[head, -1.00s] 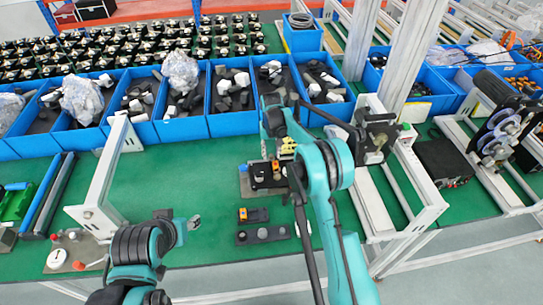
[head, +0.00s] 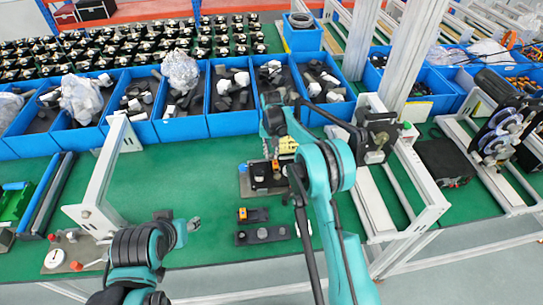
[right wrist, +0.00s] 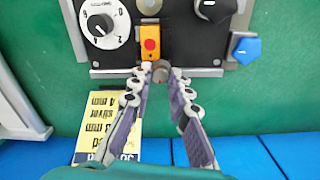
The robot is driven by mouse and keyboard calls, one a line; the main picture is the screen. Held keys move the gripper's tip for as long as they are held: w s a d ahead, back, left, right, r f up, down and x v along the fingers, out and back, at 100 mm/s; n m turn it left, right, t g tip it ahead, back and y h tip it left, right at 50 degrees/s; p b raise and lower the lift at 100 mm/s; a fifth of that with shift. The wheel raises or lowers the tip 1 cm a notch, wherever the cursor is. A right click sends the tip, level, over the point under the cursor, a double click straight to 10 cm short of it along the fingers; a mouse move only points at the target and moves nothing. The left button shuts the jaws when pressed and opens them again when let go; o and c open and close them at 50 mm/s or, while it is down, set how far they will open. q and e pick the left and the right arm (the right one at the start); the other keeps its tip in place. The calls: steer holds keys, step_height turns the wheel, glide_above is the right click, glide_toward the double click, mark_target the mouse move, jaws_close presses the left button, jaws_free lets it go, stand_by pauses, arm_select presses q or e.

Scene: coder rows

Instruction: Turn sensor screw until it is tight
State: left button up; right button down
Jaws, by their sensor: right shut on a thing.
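The sensor (right wrist: 150,40) is a small orange block with a red button on a black panel (right wrist: 190,30); it also shows in the head view (head: 276,166). The sensor screw (right wrist: 160,70) is a small grey-brown round knob just below it at the panel's lower edge. My right gripper (right wrist: 160,76) is shut on the screw, with a fingertip on each side of it. In the head view my right gripper (head: 283,152) is over the panel, partly behind my arm. My left gripper (head: 187,226) is near the table's front, away from the panel; its jaw gap is unclear.
A yellow label (right wrist: 108,142) lies below. Blue bins (head: 230,125) line the back, and a metal frame (head: 100,190) stands left. Green table is clear left of the panel.

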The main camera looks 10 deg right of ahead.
steer(key=m+b, duration=0.1)
steer(key=m, duration=0.4)
steer(key=shift+f, duration=0.15)
steer(key=m, duration=0.2)
steer(key=shift+m, duration=0.3)
steer(key=shift+m+b, duration=0.3)
steer(key=shift+m, duration=0.7)
steer(key=m, duration=0.6)
steer(key=shift+m+b, duration=0.3)
steer(key=shift+b, duration=0.1)
steer(key=c, duration=1.9)
jaws_free()
steer(key=shift+m, duration=0.4)
steer(key=o, duration=0.3)
steer(key=shift+o, duration=0.2)
